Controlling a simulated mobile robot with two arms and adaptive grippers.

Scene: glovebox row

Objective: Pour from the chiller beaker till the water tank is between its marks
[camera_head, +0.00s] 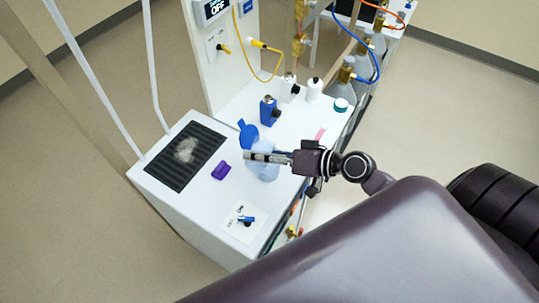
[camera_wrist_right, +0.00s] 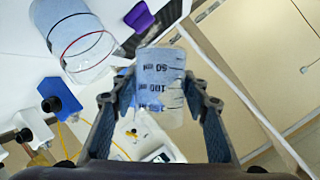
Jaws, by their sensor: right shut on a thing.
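My right gripper (camera_head: 262,157) is shut on the chiller beaker (camera_wrist_right: 160,85), above the white bench top. The beaker is pale blue with dark marks for 50, 100 and 150 ml. It also shows as a pale blue shape at the gripper in the head view (camera_head: 262,172). In the wrist view, a clear cylinder that looks like the water tank (camera_wrist_right: 75,35) is at the upper left, apart from the beaker. It holds speckled blue content and carries a dark ring and a red ring. I cannot tell exactly where its level lies. My left gripper is out of view.
A black grille (camera_head: 185,155) and a purple piece (camera_head: 221,170) are left of the gripper. A blue lid-like piece (camera_head: 248,135), a blue fitting (camera_head: 268,110) and a white bottle (camera_head: 314,90) stand behind. A small switch panel (camera_head: 242,218) is near the front edge.

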